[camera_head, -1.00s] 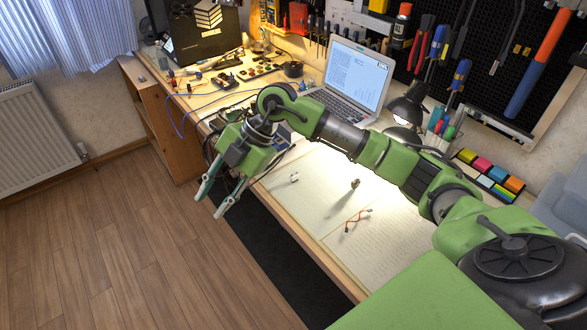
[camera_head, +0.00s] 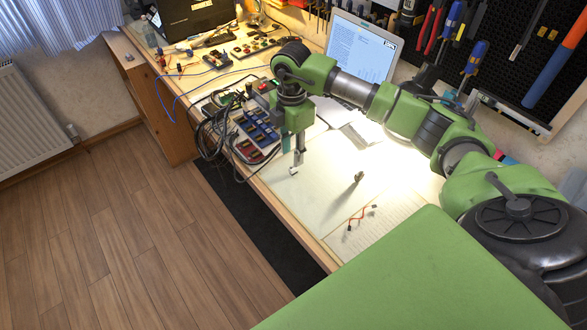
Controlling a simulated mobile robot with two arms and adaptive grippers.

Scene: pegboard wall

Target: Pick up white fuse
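The white fuse (camera_head: 293,171) is a small pale piece lying on the paper on the desk, near its front edge. My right gripper (camera_head: 298,158) points down just above and beside the fuse. Its fingers overlap in this view, so I cannot tell how far apart they are or whether they touch the fuse. My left gripper is not in view.
A small brown part (camera_head: 359,177) and a red-wired part (camera_head: 357,218) lie on the paper to the right. A board with coloured blocks and cables (camera_head: 258,128) is left of my gripper. A laptop (camera_head: 358,50) stands behind the arm.

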